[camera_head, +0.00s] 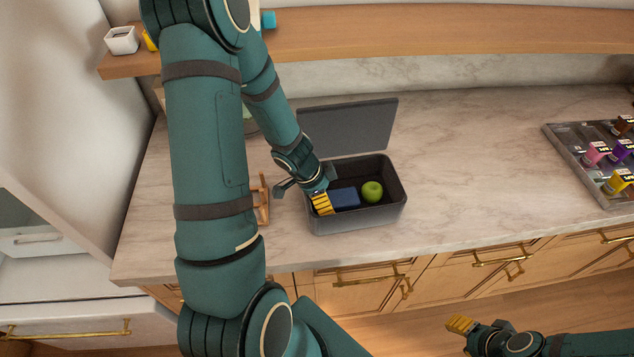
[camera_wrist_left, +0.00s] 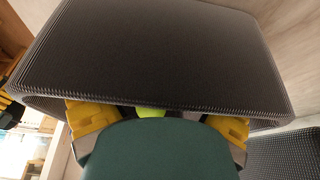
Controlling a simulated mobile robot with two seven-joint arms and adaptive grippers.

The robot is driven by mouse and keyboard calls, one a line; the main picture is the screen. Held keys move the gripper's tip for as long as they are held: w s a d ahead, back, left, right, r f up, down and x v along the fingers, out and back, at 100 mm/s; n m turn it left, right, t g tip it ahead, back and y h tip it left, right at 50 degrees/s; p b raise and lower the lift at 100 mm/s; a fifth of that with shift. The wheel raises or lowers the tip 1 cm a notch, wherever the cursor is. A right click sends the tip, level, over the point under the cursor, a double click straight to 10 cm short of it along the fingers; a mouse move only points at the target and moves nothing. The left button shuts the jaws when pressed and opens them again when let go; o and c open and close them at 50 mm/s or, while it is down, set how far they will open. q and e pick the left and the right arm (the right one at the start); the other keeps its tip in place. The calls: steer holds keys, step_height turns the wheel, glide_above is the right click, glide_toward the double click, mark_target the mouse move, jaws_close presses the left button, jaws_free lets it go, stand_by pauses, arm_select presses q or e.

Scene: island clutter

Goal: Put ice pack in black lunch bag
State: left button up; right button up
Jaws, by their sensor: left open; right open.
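The black lunch bag (camera_head: 357,220) stands on the counter with its lid (camera_head: 350,128) open toward the back. A flat blue block, which looks like the ice pack (camera_head: 345,198), lies inside at the left of a green apple (camera_head: 372,191). My left gripper (camera_head: 322,204) reaches down into the left part of the bag, open, right beside the ice pack. I cannot tell whether they touch. In the left wrist view its yellow fingers (camera_wrist_left: 158,122) sit apart under the dark mesh of the bag. My right gripper (camera_head: 460,324) is open and empty at the bottom right, away from the counter.
A small wooden stand (camera_head: 263,200) is left of the bag. A wooden shelf (camera_head: 420,35) runs above. The counter between bag and tray is clear.

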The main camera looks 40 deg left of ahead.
arm_select(q)
steer(key=p+v, duration=0.1)
steer(key=v, duration=0.1)
steer(key=p+v, duration=0.2)
steer(key=shift+w+d+r, duration=0.1)
steer(key=shift+w+r, duration=0.05)
steer(key=shift+r, duration=0.25)
steer(key=shift+r+b, duration=0.15)
steer(key=shift+b, duration=0.15)
steer(key=shift+v, duration=3.9)
steer(key=shift+s, duration=0.3)
